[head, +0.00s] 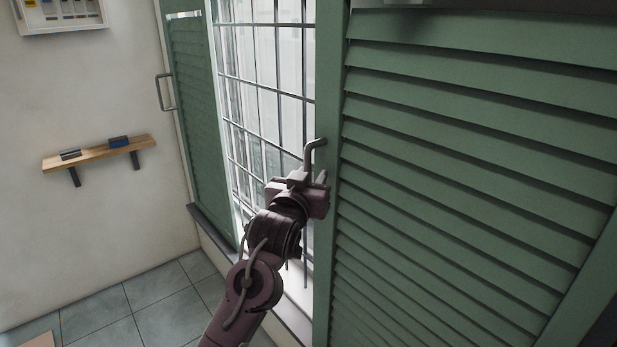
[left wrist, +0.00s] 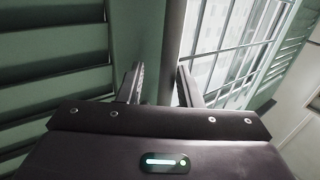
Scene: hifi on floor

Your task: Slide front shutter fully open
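The front shutter (head: 470,180) is a large green louvred panel filling the right side of the head view. A grey bar handle (head: 316,148) stands out from its left edge stile. My left gripper (head: 308,180) is at this handle, and its body hides the handle's lower part. In the left wrist view, the two fingers (left wrist: 160,86) are apart, with the upright handle bar (left wrist: 173,40) between them. A gap shows between the bar and the left finger; the bar is close to the right finger, and I cannot tell if they touch. My right gripper is not in view.
A barred window (head: 265,80) shows between the front shutter and another green shutter (head: 200,120) further back, which has its own handle (head: 164,92). A wooden shelf (head: 100,152) with small items hangs on the left wall.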

